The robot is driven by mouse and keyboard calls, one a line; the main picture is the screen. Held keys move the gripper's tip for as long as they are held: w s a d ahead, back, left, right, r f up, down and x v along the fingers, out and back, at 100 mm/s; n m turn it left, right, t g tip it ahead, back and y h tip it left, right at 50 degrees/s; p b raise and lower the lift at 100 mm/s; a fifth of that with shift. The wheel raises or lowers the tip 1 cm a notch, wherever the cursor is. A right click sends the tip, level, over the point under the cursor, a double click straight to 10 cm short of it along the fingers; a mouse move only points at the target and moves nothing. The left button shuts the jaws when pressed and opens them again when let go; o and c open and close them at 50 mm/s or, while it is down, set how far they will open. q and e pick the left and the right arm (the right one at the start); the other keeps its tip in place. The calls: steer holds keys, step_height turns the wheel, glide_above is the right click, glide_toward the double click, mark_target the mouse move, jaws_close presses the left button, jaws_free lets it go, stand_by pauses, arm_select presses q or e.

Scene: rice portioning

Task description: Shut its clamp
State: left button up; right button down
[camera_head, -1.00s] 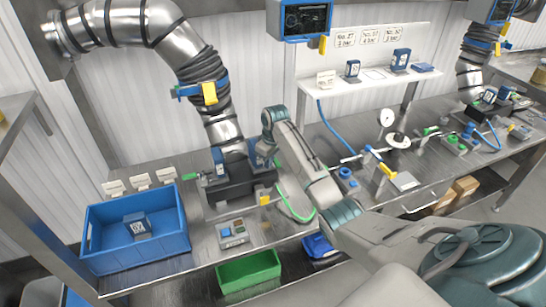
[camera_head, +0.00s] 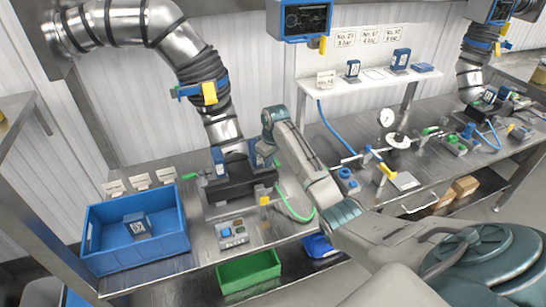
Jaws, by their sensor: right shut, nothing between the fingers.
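A dark block fixture (camera_head: 232,190) sits on the steel bench under the ribbed metal duct. A blue part (camera_head: 218,160) stands at its left side, and a green handle (camera_head: 189,176) sticks out beyond it. A yellow tab (camera_head: 265,200) is at its right front. I cannot tell which of these parts is the clamp, or whether it is open. My right arm reaches in from the lower right, and its wrist bends down at the fixture's right side. My right gripper (camera_head: 262,157) is shut and empty there, partly hidden by the wrist. My left gripper is out of view.
A blue crate (camera_head: 95,256) with a small gauge box (camera_head: 138,225) stands at left. A control box (camera_head: 232,234) is in front of the fixture. A green hose (camera_head: 297,214) runs beside my arm. A valve with a yellow handle (camera_head: 382,165) and a dial gauge (camera_head: 386,117) are farther right.

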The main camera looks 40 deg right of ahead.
steer(key=shift+s+d, duration=0.25)
steer(key=shift+d, duration=0.95)
steer(key=shift+s+d, duration=0.2)
steer(key=shift+d, duration=0.8)
steer(key=shift+w+d, duration=0.2)
steer(key=shift+d, duration=0.9)
